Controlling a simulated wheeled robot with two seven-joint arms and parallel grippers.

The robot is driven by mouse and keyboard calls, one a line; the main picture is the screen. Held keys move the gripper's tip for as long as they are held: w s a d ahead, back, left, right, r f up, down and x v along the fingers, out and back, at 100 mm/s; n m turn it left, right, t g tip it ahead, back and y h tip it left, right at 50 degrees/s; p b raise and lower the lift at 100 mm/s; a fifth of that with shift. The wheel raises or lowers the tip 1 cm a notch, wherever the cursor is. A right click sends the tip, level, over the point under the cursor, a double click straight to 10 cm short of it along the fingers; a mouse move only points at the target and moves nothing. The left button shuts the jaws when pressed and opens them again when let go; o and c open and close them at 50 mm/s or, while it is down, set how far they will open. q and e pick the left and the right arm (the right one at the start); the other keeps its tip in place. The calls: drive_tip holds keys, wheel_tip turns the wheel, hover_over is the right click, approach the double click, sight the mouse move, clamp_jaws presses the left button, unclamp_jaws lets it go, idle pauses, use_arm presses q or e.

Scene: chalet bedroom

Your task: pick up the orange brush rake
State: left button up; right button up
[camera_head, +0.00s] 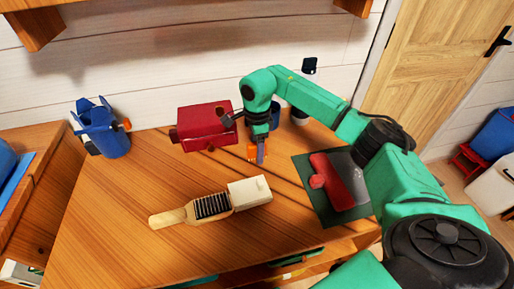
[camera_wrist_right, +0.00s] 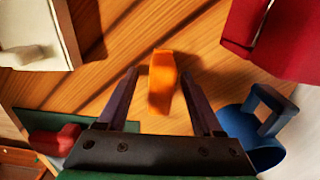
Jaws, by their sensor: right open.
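The orange brush rake (camera_head: 252,153) is small in the head view, on the wooden table below my right gripper (camera_head: 261,152) and partly covered by it. In the right wrist view the orange brush rake (camera_wrist_right: 162,88) stands out as a bright orange block, its full shape hard to tell. My right gripper (camera_wrist_right: 160,72) is open, with one dark finger on either side of the rake. A gap shows between the rake and each finger. My left gripper is not in view.
A dark red box (camera_head: 205,130) and a blue mug (camera_wrist_right: 258,125) stand close by. A wooden-handled brush (camera_head: 170,217) touches a white box (camera_head: 262,189) at the front. A red tool (camera_head: 331,181) lies on a green mat (camera_head: 308,196). A blue container (camera_head: 108,139) stands at left.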

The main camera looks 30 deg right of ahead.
drive_tip(key=shift+w+f, duration=0.1)
drive_tip(key=shift+f, duration=0.05)
clamp_jaws()
wheel_tip(320, 180, up, 10)
drive_tip(key=shift+r+b, duration=0.1)
drive_tip(key=shift+b, duration=0.45)
drive_tip(key=shift+a, duration=0.1)
